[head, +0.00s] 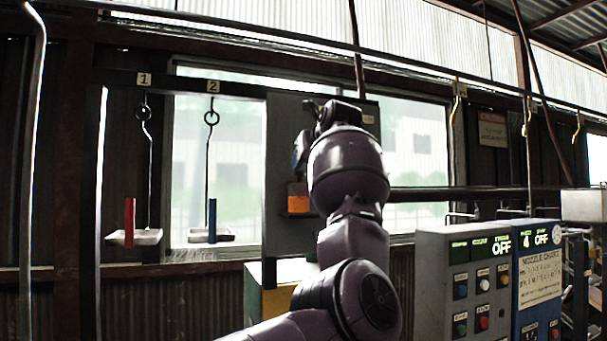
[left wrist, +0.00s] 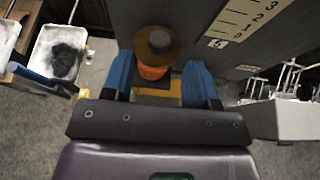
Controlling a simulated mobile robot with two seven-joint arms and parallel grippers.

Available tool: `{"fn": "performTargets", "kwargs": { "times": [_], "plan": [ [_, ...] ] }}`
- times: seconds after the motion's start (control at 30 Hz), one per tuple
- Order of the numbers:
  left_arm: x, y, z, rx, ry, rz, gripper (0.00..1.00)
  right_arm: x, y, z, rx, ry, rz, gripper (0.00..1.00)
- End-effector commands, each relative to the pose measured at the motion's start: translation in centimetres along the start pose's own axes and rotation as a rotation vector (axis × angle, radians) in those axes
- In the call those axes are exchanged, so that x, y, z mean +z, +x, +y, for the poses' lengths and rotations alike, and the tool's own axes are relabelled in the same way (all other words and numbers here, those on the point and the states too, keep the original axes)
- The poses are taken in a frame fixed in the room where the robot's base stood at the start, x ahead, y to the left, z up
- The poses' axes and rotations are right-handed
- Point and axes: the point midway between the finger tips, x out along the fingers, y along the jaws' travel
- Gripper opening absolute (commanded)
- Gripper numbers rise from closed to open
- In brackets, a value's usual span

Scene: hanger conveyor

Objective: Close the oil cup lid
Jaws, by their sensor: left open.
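In the left wrist view the oil cup (left wrist: 155,71) shows as an orange body under a round brownish rim or lid (left wrist: 158,43) with a grey knob in its middle. I cannot tell whether the lid is open or seated. My left gripper (left wrist: 157,78) is open, with one blue finger on each side of the orange body. Whether the fingers touch it is unclear. In the head view my left gripper (head: 303,148) is raised in front of a grey upright panel, largely hidden by my own wrist, and the cup cannot be made out there. My right gripper is not in view.
The grey panel (head: 281,140) stands close behind my left arm, with an orange block (head: 298,198) on it. Hanging trays (head: 134,237) under signs 1 and 2 are at left. A control box (head: 463,265) with buttons is at lower right.

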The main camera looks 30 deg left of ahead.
Motion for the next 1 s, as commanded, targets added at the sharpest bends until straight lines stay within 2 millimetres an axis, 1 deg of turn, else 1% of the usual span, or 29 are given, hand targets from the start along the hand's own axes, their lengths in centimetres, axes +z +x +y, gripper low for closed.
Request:
{"fn": "performTargets", "kwargs": {
  "times": [0.03, 0.2, 0.3, 0.4, 0.57, 1.0],
  "plan": [
    [-0.2, -1.1, -0.1, -0.003, -0.001, -0.001, 0.54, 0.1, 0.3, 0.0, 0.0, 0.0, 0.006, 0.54],
    [-0.2, -3.9, 0.0, -0.002, -0.001, 0.0, 0.54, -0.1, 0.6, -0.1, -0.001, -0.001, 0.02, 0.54],
    [-0.1, -5.0, -0.1, -0.002, 0.0, 0.0, 0.54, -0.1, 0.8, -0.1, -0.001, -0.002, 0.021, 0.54],
    [-0.1, -5.8, 0.0, -0.001, 0.0, 0.001, 0.54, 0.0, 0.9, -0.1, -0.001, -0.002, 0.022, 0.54],
    [0.0, -6.2, 0.0, 0.0, 0.0, 0.001, 0.54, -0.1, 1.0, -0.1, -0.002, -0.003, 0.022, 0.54],
    [-0.1, -6.2, 0.0, 0.0, 0.0, 0.001, 0.54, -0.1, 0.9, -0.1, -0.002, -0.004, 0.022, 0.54]
  ]
}}
